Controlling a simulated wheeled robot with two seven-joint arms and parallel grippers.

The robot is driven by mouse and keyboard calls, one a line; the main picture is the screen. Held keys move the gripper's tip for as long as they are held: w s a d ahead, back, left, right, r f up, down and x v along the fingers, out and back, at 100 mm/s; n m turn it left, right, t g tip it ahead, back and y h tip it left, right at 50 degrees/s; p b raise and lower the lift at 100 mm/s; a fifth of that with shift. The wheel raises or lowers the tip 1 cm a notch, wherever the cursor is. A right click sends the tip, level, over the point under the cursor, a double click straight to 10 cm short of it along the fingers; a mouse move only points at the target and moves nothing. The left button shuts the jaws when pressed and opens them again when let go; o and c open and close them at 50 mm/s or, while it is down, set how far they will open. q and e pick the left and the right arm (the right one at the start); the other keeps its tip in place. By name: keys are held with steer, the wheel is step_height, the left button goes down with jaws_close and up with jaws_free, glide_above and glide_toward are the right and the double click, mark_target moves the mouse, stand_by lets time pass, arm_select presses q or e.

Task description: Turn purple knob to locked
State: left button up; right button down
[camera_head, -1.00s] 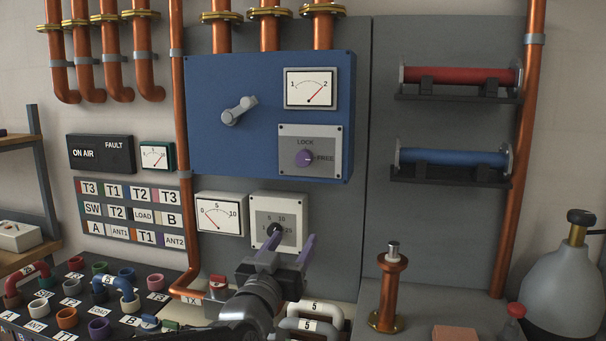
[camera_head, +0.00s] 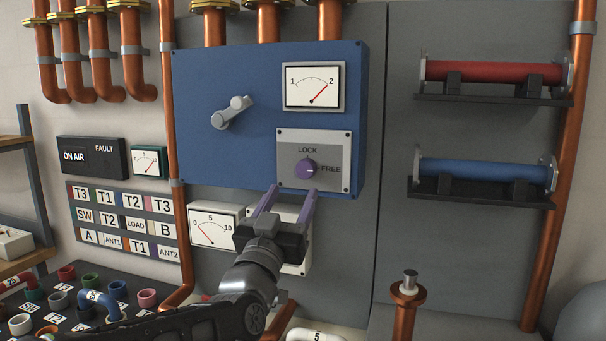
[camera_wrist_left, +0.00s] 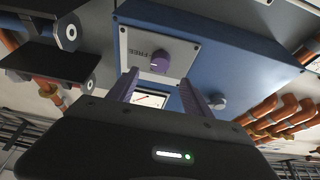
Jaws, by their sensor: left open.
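The purple knob (camera_head: 305,168) sits on a light grey plate (camera_head: 338,146) at the lower right of the blue panel (camera_head: 225,85). The plate reads LOCK above the knob and FREE to its right. The knob's pointer mark is on its right side, toward FREE. My left gripper (camera_head: 287,192) is open, with its purple fingers pointing up, just below the plate and apart from the knob. In the left wrist view the knob (camera_wrist_left: 160,62) shows beyond and between the open fingers (camera_wrist_left: 158,90). My right gripper is not in view.
A grey lever (camera_head: 231,113) and a 1–2 meter (camera_head: 313,87) are on the blue panel. A dial box behind my left gripper is mostly hidden. Copper pipes (camera_head: 168,100) run along the left. Red (camera_head: 495,72) and blue (camera_head: 485,172) cylinders sit on brackets at right.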

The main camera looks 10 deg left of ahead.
mark_target(304, 170)
arm_select(q)
steer(key=p+x, duration=0.2)
steer(key=x, duration=0.4)
steer(key=shift+w+p, duration=0.2)
steer(key=shift+p, duration=0.15)
steer(key=shift+w+r, duration=0.25)
steer(key=shift+w, duration=0.4)
steer(key=shift+c, duration=0.6)
jaws_close()
